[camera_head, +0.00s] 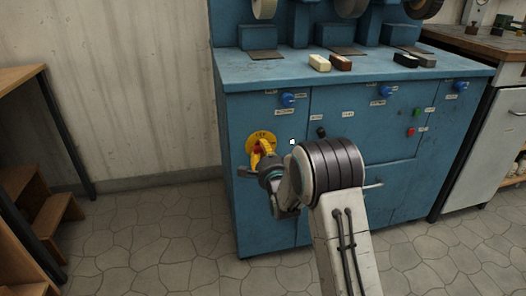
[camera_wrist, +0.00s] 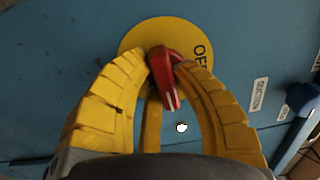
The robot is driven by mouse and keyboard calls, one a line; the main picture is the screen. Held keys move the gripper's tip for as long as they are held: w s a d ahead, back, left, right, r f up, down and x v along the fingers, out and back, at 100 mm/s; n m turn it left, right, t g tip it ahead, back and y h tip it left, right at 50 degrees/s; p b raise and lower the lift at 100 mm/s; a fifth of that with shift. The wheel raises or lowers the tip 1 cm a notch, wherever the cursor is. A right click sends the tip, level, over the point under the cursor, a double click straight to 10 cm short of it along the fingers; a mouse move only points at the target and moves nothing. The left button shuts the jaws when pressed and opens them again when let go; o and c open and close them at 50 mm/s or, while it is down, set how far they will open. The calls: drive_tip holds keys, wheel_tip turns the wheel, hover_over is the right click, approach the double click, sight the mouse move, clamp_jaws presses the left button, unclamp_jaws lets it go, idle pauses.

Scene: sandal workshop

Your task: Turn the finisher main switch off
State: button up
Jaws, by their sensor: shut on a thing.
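The finisher is a blue cabinet (camera_head: 275,175) with a round yellow switch plate (camera_head: 250,137) at the left of its front. The plate (camera_wrist: 132,38) shows the word OFF at its right side in the wrist view. The red switch handle (camera_wrist: 168,85) sits on the plate and points downward, slightly right, in that view, with a white line near its end. The handle is mostly hidden in the head view. My gripper (camera_head: 262,151) is at the plate. In the wrist view its yellow fingers (camera_wrist: 163,67) are shut on the red handle, one tip on each side.
Blue knobs (camera_head: 288,99) and a black knob (camera_head: 321,132) are on the cabinet front, with green (camera_head: 417,112) and red (camera_head: 411,132) buttons at right. Blocks (camera_head: 341,62) lie on its top. Wooden steps (camera_head: 52,220) stand at left; the floor between is clear.

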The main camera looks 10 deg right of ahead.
clamp_jaws()
drive_tip(key=shift+n, duration=0.3)
drive_tip(key=n, duration=0.3)
drive_tip(key=shift+d+n, duration=0.1)
drive_tip(key=shift+n, duration=0.3)
drive_tip(key=n, duration=0.4)
drive_tip(key=shift+r, duration=0.1)
drive_tip(key=n, duration=0.5)
drive_tip(key=shift+d+r, duration=0.1)
drive_tip(key=n, duration=0.4)
drive_tip(key=shift+r, duration=0.1)
drive_tip(key=shift+n, duration=0.4)
